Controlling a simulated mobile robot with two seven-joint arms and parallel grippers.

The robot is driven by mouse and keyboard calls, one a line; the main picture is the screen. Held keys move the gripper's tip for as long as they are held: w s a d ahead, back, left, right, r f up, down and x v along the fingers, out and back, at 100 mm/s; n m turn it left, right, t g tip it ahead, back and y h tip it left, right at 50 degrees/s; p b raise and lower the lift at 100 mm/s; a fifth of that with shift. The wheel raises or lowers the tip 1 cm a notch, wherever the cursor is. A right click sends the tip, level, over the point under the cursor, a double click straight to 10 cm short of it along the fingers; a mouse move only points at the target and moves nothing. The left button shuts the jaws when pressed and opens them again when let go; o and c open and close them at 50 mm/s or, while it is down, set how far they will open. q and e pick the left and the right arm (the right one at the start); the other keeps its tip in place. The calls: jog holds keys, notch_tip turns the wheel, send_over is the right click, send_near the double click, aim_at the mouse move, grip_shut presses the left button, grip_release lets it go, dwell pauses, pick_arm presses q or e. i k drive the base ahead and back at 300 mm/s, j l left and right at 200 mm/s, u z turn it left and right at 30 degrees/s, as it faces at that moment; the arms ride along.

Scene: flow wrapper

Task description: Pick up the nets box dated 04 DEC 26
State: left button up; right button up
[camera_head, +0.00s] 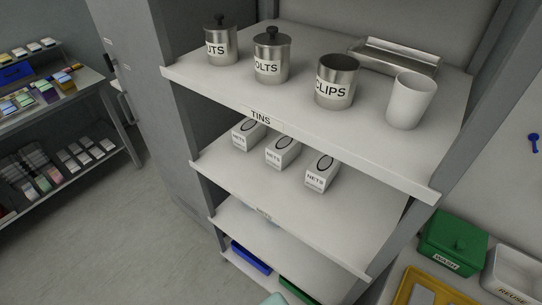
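Three small white boxes marked NETS stand in a row on the second shelf (350,222) of a grey cabinet: a left one (247,135), a middle one (282,153) and a right one (321,173). Each has a dark oval ring on top. Small print on their fronts is too small to read, so I cannot tell which is dated 04 DEC 26. Neither my left nor my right gripper is in view.
The top shelf, labelled TINS (261,117), holds metal tins (335,82), a white cup (410,101) and a metal tray (396,57) above the boxes. Lower shelves hold a blue bin (250,258). At right are a green WASH box (454,243) and a yellow tray (425,288).

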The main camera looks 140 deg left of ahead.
aim_at(321, 172)
jog(key=k+l+u, duration=0.15)
jog(key=k, duration=0.25)
jog(key=k+l+u, duration=0.15)
jog(key=k+l, duration=0.15)
jog(key=k, duration=0.15)
jog(key=u, duration=3.75)
